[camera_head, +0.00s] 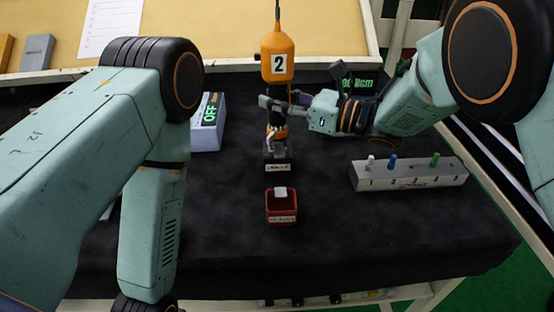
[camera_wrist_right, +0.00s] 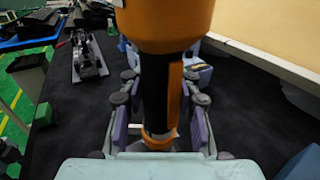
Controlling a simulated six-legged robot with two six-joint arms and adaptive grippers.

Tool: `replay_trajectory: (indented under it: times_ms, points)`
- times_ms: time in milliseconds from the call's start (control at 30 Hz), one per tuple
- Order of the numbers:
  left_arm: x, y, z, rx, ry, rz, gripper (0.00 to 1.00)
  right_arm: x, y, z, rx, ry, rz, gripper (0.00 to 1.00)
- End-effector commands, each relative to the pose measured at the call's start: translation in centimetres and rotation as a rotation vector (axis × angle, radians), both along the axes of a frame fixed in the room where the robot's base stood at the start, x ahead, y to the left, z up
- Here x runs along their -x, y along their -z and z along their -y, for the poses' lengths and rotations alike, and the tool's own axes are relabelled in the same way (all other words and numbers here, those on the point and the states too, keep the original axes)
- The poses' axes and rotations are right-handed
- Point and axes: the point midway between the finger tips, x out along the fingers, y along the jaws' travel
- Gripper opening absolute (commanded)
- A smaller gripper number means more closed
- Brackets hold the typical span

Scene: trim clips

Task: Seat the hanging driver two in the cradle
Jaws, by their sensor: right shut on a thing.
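The hanging driver two (camera_head: 278,48) is orange, with a white label reading 2, and hangs upright from a cable at the top centre of the head view. My right gripper (camera_head: 275,104) is shut around its dark lower grip. In the right wrist view the driver (camera_wrist_right: 165,30) stands between the two fingers of the right gripper (camera_wrist_right: 160,110). Below the driver is a small dark block with a white label (camera_head: 278,168); I cannot tell if it is the cradle or whether the driver's tip touches it. My left gripper is out of view.
A red bin (camera_head: 282,217) holding a pale piece stands in front of the dark block. A grey rack (camera_head: 425,181) with coloured pegs lies at right. A box with a green OFF display (camera_head: 208,125) is at left. The black mat between is mostly clear.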

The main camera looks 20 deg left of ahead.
Motion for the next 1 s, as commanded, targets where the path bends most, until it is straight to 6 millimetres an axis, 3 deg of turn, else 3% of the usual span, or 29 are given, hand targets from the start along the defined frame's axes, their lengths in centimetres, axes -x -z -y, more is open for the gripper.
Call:
replay_trajectory:
  times_ms: [200,233,567,767,1000]
  points:
    - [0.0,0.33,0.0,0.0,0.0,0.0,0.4,0.02,0.32,-0.01,0.001,0.0,-0.001,0.0]
    - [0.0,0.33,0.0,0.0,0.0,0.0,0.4,0.02,0.32,-0.01,0.001,0.0,-0.001,0.3]
    - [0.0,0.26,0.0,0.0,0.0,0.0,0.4,0.01,0.24,-0.01,0.0,0.0,0.0,0.58]
    - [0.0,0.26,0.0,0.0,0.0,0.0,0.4,0.01,0.23,-0.01,0.0,0.0,0.0,0.58]
    - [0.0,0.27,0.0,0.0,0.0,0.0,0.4,0.04,0.33,-0.01,0.002,0.0,-0.001,0.77]
